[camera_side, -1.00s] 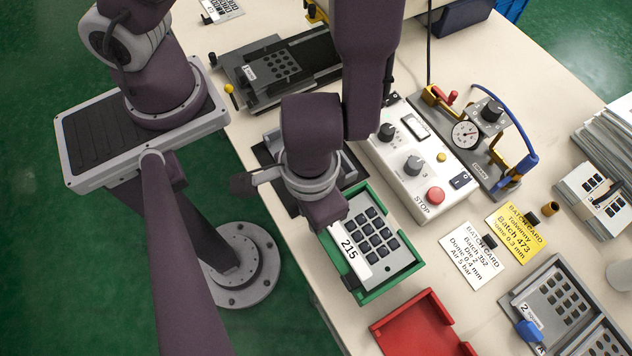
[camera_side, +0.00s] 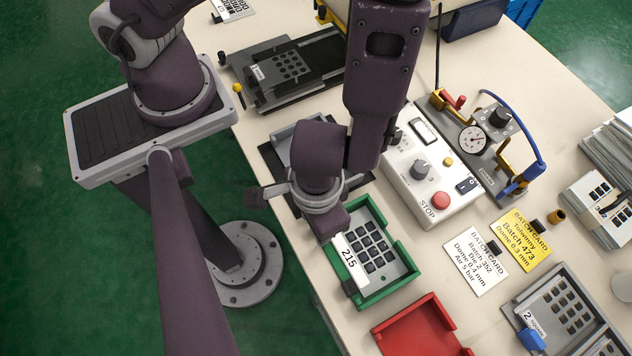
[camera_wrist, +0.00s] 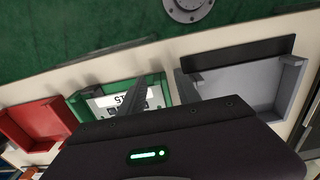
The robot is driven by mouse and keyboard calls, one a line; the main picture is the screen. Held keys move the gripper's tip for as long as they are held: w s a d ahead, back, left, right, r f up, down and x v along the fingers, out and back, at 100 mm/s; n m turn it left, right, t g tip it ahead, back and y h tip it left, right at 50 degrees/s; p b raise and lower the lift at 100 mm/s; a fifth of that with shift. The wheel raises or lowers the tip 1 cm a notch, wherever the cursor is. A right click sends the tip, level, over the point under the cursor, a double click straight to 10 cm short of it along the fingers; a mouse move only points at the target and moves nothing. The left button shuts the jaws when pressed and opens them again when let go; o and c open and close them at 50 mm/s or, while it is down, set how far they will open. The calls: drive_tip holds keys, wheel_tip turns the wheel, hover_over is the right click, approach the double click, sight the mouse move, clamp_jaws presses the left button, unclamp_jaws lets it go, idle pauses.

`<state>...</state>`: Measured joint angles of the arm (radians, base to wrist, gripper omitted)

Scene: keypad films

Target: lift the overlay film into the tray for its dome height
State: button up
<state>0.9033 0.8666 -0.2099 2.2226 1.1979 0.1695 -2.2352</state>
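The overlay film (camera_side: 378,247), a pale sheet with dark keys and a white label reading 215, lies within the green tray (camera_side: 409,281) in the side view. Part of its label also shows in the wrist view (camera_wrist: 112,101). My gripper (camera_side: 330,226) is at the film's upper left end, low over the tray; its fingertips are hidden in the side view. In the wrist view a dark finger (camera_wrist: 140,94) reaches across the green tray and covers part of the film. I cannot tell whether it grips the film.
A red tray (camera_side: 463,351) stands in front, and a grey tray (camera_wrist: 290,88) lies on the other side. The white control box (camera_side: 412,187) is close behind the green tray. Batch cards read Dome 0.4 mm (camera_side: 475,262) and Dome 0.3 mm (camera_side: 523,239).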

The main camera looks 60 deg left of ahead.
wheel_tip(320, 180, up, 12)
drive_tip(key=w+a+r+t+y, duration=0.1)
drive_tip(key=w+a+r+t, duration=0.1)
drive_tip(key=w+a+r, duration=0.35)
drive_tip(key=w+a+r+t, duration=0.2)
drive_tip(key=a+r, duration=0.6)
drive_tip(key=a, duration=0.1)
drive_tip(key=s+a+r+t, duration=0.1)
drive_tip(key=s+a+r, duration=0.3)
drive_tip(key=a+r, duration=0.1)
drive_tip(key=shift+a+r+h, duration=0.15)
drive_tip(key=shift+r+h, duration=0.2)
drive_tip(key=shift+h, duration=0.05)
drive_tip(key=shift+s+a+r+t, duration=0.1)
drive_tip(key=shift+s+r+t, duration=0.15)
drive_tip(key=shift+t, duration=0.05)
drive_tip(key=shift+c, duration=0.7)
drive_tip(key=shift+w, duration=0.1)
